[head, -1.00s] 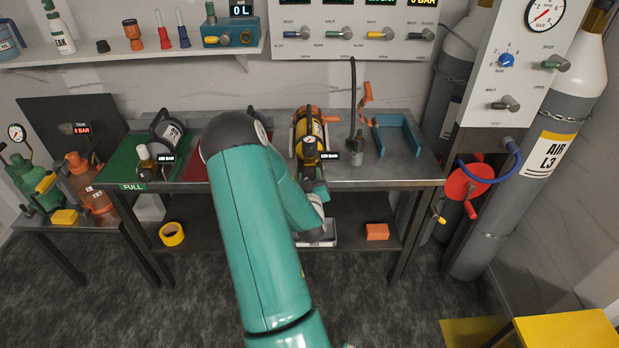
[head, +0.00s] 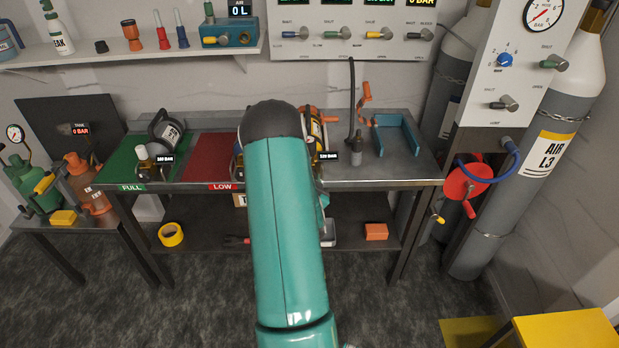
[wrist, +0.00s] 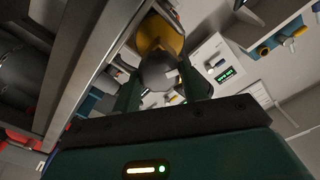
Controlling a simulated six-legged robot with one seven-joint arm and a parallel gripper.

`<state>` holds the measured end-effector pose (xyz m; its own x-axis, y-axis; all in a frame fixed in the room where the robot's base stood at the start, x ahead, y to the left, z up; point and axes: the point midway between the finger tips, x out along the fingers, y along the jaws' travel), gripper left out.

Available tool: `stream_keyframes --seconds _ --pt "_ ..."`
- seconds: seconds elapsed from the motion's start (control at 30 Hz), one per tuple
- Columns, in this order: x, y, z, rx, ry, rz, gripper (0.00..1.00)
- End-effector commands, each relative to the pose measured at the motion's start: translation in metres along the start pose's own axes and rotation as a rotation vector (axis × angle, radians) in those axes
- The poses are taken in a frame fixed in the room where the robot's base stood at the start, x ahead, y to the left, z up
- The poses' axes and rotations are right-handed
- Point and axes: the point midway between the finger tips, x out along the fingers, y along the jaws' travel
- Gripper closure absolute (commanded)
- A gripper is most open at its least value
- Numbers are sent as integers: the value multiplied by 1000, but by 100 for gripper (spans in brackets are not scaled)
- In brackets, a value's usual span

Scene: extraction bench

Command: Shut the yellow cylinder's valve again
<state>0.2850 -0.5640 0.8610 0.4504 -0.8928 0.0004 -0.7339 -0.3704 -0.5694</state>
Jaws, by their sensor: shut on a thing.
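The yellow cylinder (head: 316,128) lies on the bench, mostly hidden behind my arm in the head view, with a small pressure display (head: 327,155) beside its near end. In the wrist view the yellow cylinder (wrist: 160,35) shows beyond my fingers, with a dark round valve knob (wrist: 156,72) at its near end. My gripper (wrist: 160,82) has one finger on each side of this knob and is shut on it. The head view hides my gripper and the valve behind my arm. How far the valve is turned cannot be told.
The red LOW mat (head: 212,155) is mostly bare. A blue cradle (head: 398,135) and a hose stand right of the yellow cylinder. The lower shelf (head: 350,215) lies below the bench top.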

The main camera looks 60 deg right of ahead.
Motion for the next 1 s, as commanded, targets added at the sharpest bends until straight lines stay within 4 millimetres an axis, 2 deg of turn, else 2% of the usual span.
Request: stream_keyframes --seconds 1.0 --pt "0 4 0 944 3 1 80"
